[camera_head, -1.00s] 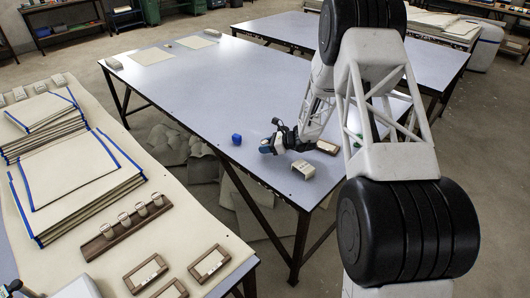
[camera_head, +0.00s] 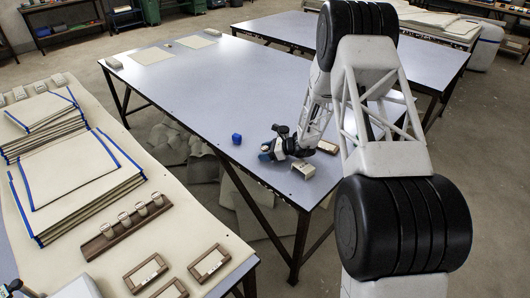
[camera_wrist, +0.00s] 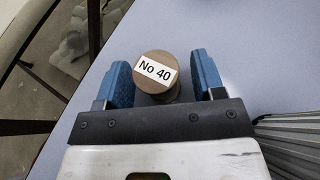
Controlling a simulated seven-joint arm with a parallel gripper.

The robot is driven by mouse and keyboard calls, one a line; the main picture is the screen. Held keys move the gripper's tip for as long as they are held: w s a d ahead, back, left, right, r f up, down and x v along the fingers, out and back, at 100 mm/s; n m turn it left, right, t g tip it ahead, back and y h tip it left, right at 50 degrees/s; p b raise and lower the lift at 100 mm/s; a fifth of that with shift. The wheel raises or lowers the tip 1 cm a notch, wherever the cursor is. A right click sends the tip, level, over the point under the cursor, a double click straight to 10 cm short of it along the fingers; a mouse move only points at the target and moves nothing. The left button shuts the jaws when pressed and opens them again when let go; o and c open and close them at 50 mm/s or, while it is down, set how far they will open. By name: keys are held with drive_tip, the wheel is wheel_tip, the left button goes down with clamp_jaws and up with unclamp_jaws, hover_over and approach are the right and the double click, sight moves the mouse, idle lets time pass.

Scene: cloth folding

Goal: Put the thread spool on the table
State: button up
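The thread spool (camera_wrist: 157,76) is seen end-on in the wrist view, with a brown round end and a white label reading "No 40". It lies between the two blue fingers of my gripper (camera_wrist: 163,82). The left finger is very close to the spool, and a gap shows on the right side, so the gripper looks open around it. In the head view my gripper (camera_head: 266,152) is low over the near part of the grey-blue table (camera_head: 190,90). The spool cannot be made out there.
A small blue cube (camera_head: 237,139) lies left of my gripper. A cream worktable (camera_head: 190,235) with stacked boards and a spool rack (camera_head: 125,230) stands at left. The table's middle is clear.

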idle(0.4)
drive_tip(key=shift+r+v, duration=0.1)
drive_tip(key=shift+v, duration=1.85)
drive_tip(key=shift+r+v, duration=0.15)
drive_tip(key=shift+v, duration=1.75)
drive_tip(key=shift+s+a, duration=0.1)
drive_tip(key=shift+s, duration=0.05)
